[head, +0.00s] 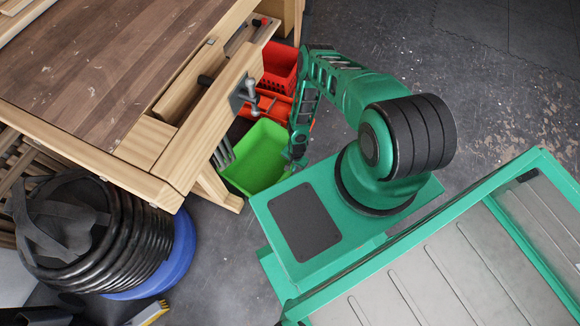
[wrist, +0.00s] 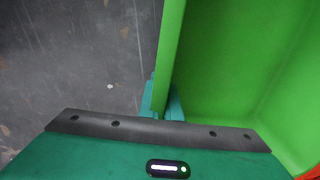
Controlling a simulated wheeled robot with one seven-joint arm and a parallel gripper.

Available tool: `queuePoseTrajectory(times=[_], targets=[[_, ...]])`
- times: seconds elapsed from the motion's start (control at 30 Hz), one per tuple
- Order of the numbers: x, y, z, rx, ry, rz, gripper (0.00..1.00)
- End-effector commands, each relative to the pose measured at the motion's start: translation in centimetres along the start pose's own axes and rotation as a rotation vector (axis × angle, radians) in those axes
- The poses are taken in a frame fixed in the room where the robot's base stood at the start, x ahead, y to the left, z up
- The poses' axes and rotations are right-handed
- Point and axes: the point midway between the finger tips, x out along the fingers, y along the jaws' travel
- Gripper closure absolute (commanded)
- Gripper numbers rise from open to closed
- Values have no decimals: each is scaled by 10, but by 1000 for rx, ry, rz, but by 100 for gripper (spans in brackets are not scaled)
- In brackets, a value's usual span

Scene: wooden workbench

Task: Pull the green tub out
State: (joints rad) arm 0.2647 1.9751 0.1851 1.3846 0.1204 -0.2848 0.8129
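The green tub (head: 258,155) sits on the floor beside the workbench's leg, its open top facing up. My gripper (head: 296,163) is at the tub's right rim in the head view, pointing down. In the wrist view, the tub's wall (wrist: 172,40) runs between my two teal fingertips (wrist: 162,98), one on each side and close against it. My gripper looks shut on this wall. The tub's inside (wrist: 240,70) fills the right of the wrist view and looks empty. The lower ends of the fingers are partly hidden.
The wooden workbench (head: 100,80) overhangs at left, with a vise handle (head: 245,95) near the tub. Red crates (head: 277,68) stand just behind the tub. A blue bucket with a coiled black hose (head: 100,235) is at lower left. Grey floor is clear in front of the tub.

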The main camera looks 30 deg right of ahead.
Motion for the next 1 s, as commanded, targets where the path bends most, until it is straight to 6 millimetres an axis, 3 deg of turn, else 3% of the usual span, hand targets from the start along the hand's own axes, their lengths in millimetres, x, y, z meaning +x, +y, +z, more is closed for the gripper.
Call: queuePoseTrajectory(times=[0.57, 0.7, 1.0], targets=[[-1, 10, -4, 0, 0, 1, 100], [-1, 10, -4, 1, 0, 1, 74], [-2, 9, -3, 0, 0, 1, 74]])
